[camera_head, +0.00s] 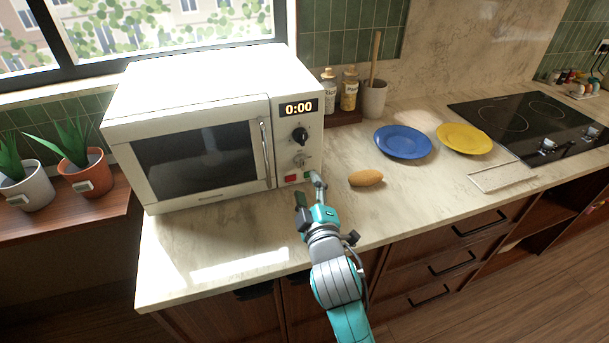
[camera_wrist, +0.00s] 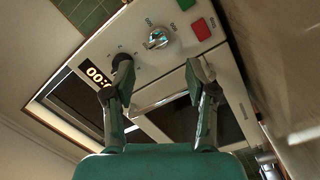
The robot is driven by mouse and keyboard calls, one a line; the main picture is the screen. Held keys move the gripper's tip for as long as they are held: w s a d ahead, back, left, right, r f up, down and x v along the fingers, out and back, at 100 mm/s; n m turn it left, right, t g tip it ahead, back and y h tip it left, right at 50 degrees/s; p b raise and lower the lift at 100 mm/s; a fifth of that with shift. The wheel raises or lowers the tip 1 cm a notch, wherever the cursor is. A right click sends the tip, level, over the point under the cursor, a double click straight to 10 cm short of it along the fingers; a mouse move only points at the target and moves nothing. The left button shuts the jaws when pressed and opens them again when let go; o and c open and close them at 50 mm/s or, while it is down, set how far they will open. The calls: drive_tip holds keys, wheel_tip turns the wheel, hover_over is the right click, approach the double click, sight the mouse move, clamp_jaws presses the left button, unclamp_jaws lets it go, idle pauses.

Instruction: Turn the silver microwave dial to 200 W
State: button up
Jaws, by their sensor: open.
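A white microwave (camera_head: 200,85) stands on the counter with its door shut and its display (camera_head: 299,108) reading 0:00. On its right panel are a black dial (camera_head: 300,136) and, below it, a silver dial (camera_head: 300,160). The silver dial also shows in the wrist view (camera_wrist: 157,39), with small marks around it too small to read. My gripper (camera_head: 310,186) is in front of the lower panel. In the wrist view my gripper (camera_wrist: 157,78) is open and empty, its fingers apart. The silver dial lies beyond the fingertips, apart from them.
A potato-like item (camera_head: 366,178), a blue plate (camera_head: 403,142) and a yellow plate (camera_head: 464,138) lie to the right. The front left counter is clear.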

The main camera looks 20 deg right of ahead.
drive_tip(key=shift+s+a, duration=0.15)
drive_tip(key=shift+s, duration=1)
drive_tip(key=shift+s+a, duration=0.1)
drive_tip(key=shift+s, duration=1)
